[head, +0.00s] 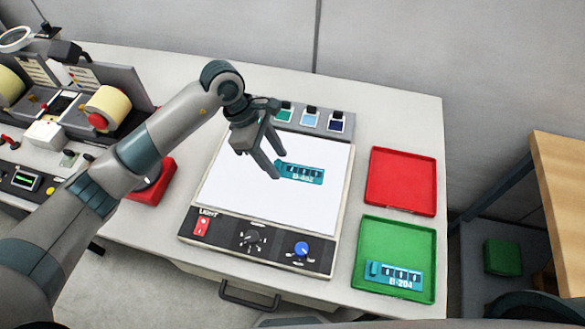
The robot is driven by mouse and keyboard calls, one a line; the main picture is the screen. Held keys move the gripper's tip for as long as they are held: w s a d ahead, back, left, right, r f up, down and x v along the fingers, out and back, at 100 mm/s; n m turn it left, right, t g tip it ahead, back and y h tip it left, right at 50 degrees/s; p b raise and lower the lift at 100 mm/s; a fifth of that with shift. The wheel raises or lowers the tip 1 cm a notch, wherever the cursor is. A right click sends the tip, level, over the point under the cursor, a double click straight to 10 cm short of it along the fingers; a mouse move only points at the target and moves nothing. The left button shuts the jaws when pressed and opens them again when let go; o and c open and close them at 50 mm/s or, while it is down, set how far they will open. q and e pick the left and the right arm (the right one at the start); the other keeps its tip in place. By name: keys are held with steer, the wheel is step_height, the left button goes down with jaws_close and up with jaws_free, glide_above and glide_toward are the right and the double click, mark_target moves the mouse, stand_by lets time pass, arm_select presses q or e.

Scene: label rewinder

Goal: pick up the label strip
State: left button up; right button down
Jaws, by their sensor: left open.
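A teal label strip (302,173) lies on the white lit panel (240,190) of the light box. It has dark windows and lettering that seems to end in 402. My left gripper (277,167) is open, with its fingers pointing down at the left end of this strip. I cannot tell whether a fingertip touches it. A second teal label strip (394,275), marked B-204, lies in the green tray (397,236). My right gripper is not in view.
A red tray (401,181) stands right of the light box and looks empty. The box's front panel has a red switch (202,226) and a blue knob (301,249). Small bottles (311,116) stand behind it. The rewinder (105,105) with label rolls is at the left.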

arm_select(q)
steer(key=shift+c, duration=0.6)
jaws_close()
steer(key=shift+r, duration=0.15)
steer(key=shift+r+b, duration=0.5)
steer(key=shift+b, duration=0.1)
steer(key=r+b, duration=0.1)
steer(key=d+r+b, duration=0.1)
steer(key=r, duration=0.1)
steer(key=shift+s, duration=0.15)
steer(key=s+d+r+b, duration=0.3)
steer(key=d+r+b, duration=0.2)
steer(key=d, duration=0.5)
steer(key=shift+s+r, duration=0.3)
steer(key=shift+r, duration=0.6)
